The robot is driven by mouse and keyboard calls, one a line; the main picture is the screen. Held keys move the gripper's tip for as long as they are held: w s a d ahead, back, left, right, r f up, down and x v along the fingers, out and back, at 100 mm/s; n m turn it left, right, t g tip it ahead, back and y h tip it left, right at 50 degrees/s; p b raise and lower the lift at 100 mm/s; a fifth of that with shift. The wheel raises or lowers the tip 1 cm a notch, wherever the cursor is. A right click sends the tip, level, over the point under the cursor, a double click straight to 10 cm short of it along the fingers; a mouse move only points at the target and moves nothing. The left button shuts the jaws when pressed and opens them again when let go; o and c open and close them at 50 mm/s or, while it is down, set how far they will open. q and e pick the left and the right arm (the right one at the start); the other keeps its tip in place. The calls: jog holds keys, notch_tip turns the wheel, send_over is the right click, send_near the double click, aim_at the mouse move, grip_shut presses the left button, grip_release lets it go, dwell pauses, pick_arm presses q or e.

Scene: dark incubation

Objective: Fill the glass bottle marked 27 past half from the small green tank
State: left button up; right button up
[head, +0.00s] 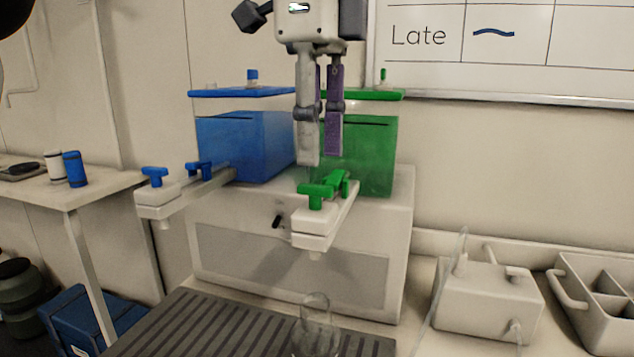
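The small green tank (370,155) stands on a white box-shaped stand, with a green lid. Its white tap arm (325,222) reaches forward and carries a green handle (316,195). A clear glass bottle (316,325) stands on the dark ribbed mat, below and in front of the green tap. Its lower part is cut off by the frame edge, and no number or liquid can be made out. My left gripper (322,158) hangs fingers down in front of the green tank, above the tap handle. Its fingers are apart with nothing between them. My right gripper is not in view.
A blue tank (245,145) with its own blue-handled tap (155,190) stands left of the green one. The ribbed mat (190,325) lies in front. A white device (488,298) with a thin tube and a divided tray (578,318) occupy the right.

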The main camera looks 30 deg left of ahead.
aim_at(316, 186)
pick_arm(q)
jog(key=shift+f, duration=2.85)
jog(key=shift+r, duration=0.1)
jog(key=shift+r, duration=1.15)
grip_shut()
